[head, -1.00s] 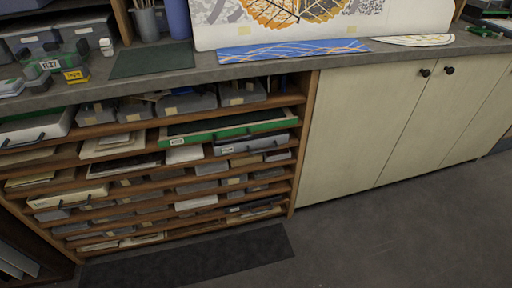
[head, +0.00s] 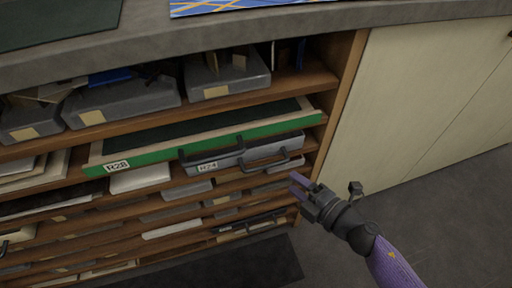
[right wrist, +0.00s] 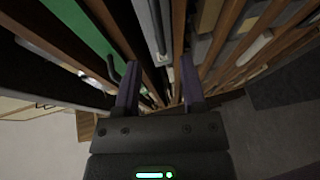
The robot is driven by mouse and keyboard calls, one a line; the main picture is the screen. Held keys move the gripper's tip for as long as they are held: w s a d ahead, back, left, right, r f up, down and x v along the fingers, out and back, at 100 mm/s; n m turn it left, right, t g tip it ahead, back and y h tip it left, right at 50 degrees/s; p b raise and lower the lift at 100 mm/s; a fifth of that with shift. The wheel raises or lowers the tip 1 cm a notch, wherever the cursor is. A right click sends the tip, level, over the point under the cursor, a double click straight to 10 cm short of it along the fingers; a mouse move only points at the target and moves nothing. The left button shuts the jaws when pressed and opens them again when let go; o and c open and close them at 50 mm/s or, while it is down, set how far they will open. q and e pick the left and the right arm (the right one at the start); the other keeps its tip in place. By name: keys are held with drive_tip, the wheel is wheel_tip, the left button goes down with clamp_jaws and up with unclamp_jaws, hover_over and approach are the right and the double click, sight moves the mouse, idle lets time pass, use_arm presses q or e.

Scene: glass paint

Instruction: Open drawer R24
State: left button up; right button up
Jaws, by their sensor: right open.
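Drawer R24 (head: 229,160) is a shallow grey drawer with a white R24 label and a dark bar handle (head: 265,161). It sits in the wooden rack just below the green-fronted drawer R28 (head: 165,155). My right gripper (head: 300,183) is open and empty, in front of the rack, to the right of and a little below the R24 handle in the head view. In the right wrist view my open fingers (right wrist: 159,66) point at the rack. A grey front with a dark handle, which looks like R24, shows ahead of them. My left gripper is not in view.
The green drawer R28 has its own dark handle directly above R24. Grey bins (head: 227,75) stand on the upper shelf under the countertop (head: 140,40). A pale cabinet door (head: 420,95) is right of the rack. The floor (head: 450,210) in front is clear.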

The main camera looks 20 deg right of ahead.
sight(269, 164)
drive_tip(key=b+x, duration=0.2)
drive_tip(key=x, duration=0.6)
drive_tip(key=shift+w+a, duration=0.3)
drive_tip(key=shift+w, duration=0.15)
drive_tip(key=shift+c, duration=0.6)
clamp_jaws()
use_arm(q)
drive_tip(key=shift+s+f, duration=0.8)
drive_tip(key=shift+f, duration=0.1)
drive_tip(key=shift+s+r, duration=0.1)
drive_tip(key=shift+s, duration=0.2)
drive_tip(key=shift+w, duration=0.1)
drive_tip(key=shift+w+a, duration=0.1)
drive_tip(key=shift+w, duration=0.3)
